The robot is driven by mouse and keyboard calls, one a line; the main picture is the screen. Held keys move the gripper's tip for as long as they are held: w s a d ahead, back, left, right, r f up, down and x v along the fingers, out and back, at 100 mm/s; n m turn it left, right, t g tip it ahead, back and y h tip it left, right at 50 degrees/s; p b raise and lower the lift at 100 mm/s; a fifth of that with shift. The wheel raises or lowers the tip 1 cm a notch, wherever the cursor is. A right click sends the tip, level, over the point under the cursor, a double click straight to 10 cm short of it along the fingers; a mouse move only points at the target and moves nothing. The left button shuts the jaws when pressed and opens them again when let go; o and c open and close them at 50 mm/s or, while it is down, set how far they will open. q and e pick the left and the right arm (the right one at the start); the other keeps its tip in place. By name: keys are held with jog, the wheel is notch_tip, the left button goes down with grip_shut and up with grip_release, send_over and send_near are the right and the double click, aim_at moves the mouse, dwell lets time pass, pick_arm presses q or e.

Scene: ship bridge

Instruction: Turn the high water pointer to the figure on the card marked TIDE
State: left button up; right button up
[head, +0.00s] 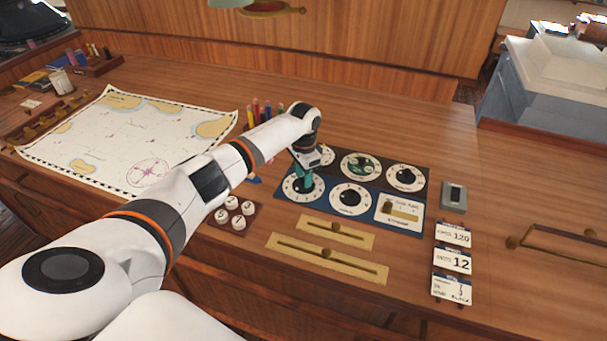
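A dark instrument panel (337,182) on the desk carries two rows of white dials with dark knobs or pointers. My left gripper (304,181) points down over the front-left dial (291,191), its teal fingertips at the knob. The fingers hide most of that knob, and whether they are closed on it does not show. The dial labels are too small to read, so I cannot tell which pointer is high water. Three cards stand at the right: one reads 120 (455,236), one reads 12 (452,261), and the front one (451,288) has several small lines. The word TIDE is not legible. My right gripper is out of view.
Beside the gripper are a front-middle dial (350,198), a green-centred dial (362,166), and a back-right dial (405,177). Brass slider plates (327,259) lie in front. A chart (110,140), pencils (262,113) and a button block (233,214) lie left.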

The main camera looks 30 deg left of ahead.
pick_arm(q)
jog(key=shift+o, duration=0.2)
notch_tip(320, 180, up, 12)
jog(key=b, duration=0.2)
dwell(0.4)
dwell(0.3)
